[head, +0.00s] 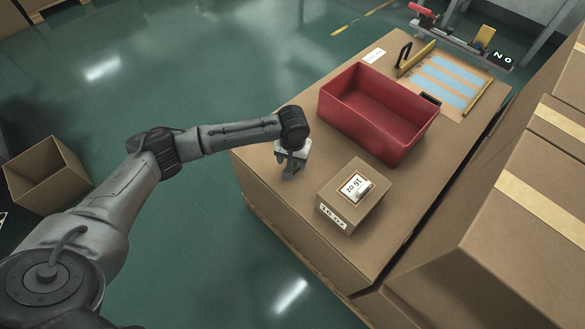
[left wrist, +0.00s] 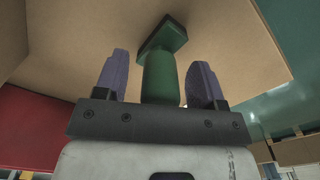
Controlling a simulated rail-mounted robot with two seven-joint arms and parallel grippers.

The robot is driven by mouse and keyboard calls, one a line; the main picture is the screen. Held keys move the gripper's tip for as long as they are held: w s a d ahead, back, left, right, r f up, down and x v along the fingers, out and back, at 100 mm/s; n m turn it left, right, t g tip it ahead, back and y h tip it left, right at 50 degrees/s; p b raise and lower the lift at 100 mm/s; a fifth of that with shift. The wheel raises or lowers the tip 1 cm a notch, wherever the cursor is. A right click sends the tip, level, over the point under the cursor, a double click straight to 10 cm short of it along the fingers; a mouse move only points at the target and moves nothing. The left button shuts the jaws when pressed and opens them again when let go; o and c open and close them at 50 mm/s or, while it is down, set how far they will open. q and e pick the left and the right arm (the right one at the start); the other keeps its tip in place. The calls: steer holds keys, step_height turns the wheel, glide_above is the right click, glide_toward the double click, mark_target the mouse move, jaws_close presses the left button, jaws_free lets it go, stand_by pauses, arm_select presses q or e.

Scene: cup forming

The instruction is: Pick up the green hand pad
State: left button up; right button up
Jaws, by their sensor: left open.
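The green hand pad (left wrist: 160,75) shows in the left wrist view, with a round handle towards me and a flat square plate at its far end. Its handle lies between the two purple-grey fingers of my left gripper (left wrist: 161,62), with a gap on each side. The lower end of the handle is hidden behind the gripper's dark crossbar. In the head view my left gripper (head: 291,172) is low over the near left part of the large cardboard-topped surface (head: 270,150); I cannot make out the pad there. My right gripper is not in view.
A red open bin (head: 375,112) stands behind and right of the left gripper. A small labelled cardboard box (head: 353,200) sits to its right. A board with blue strips (head: 448,80) lies at the back. Large cartons (head: 520,220) crowd the right side. Green floor is open at left.

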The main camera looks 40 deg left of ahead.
arm_select(q)
steer(key=shift+f, duration=0.4)
steer(key=shift+c, duration=0.2)
steer(key=c, duration=1)
